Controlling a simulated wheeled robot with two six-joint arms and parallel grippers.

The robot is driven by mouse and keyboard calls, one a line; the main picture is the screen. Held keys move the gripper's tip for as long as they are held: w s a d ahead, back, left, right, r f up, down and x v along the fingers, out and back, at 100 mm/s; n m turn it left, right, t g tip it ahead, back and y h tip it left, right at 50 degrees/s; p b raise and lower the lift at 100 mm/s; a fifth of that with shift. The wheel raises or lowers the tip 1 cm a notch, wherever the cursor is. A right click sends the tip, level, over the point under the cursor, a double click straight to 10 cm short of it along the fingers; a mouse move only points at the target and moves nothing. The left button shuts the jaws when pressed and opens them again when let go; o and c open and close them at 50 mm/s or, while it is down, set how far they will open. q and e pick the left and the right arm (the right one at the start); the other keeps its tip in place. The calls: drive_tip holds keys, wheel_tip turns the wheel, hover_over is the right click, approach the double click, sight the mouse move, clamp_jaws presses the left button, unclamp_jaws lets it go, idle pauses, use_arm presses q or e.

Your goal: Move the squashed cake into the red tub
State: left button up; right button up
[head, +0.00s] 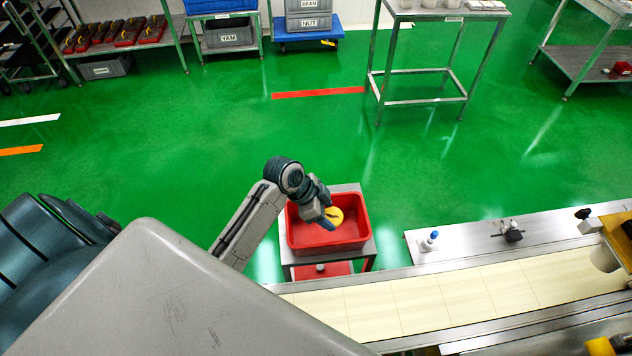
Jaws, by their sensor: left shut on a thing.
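The red tub (352,238) stands on a small metal stand just behind the conveyor, near the middle of the head view. My left arm reaches in from the left, and my left gripper (327,221) points down over the tub. It is shut on the squashed cake (337,214), a flat, round yellow piece partly hidden by the fingers. The cake shows within the tub's outline; I cannot tell its exact height above the tub floor. My right gripper is not in view.
A pale conveyor belt (440,299) runs along the front right. A white bottle with a blue cap (429,241) stands on the metal ledge (464,239) right of the tub. A metal table (437,14) stands farther back. The green floor behind the tub is clear.

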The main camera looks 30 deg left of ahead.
sight(329, 208)
use_arm(q)
drive_tip(key=w+a+r+m+g+p, duration=0.1)
drive_tip(key=w+a+r+m+g, duration=0.1)
drive_tip(key=a+r+m, duration=0.15)
wheel_tip(329, 208, down, 7)
drive_tip(key=b, duration=0.5)
drive_tip(key=shift+a+r+h+b, duration=0.15)
drive_tip(key=shift+r+h+b, duration=0.05)
drive_tip(key=shift+h+b, duration=0.2)
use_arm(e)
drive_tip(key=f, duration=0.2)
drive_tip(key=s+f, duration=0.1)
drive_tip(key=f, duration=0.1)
use_arm(q)
drive_tip(key=shift+m, duration=0.25)
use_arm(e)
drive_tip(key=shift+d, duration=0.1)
use_arm(q)
drive_tip(key=o, duration=0.9)
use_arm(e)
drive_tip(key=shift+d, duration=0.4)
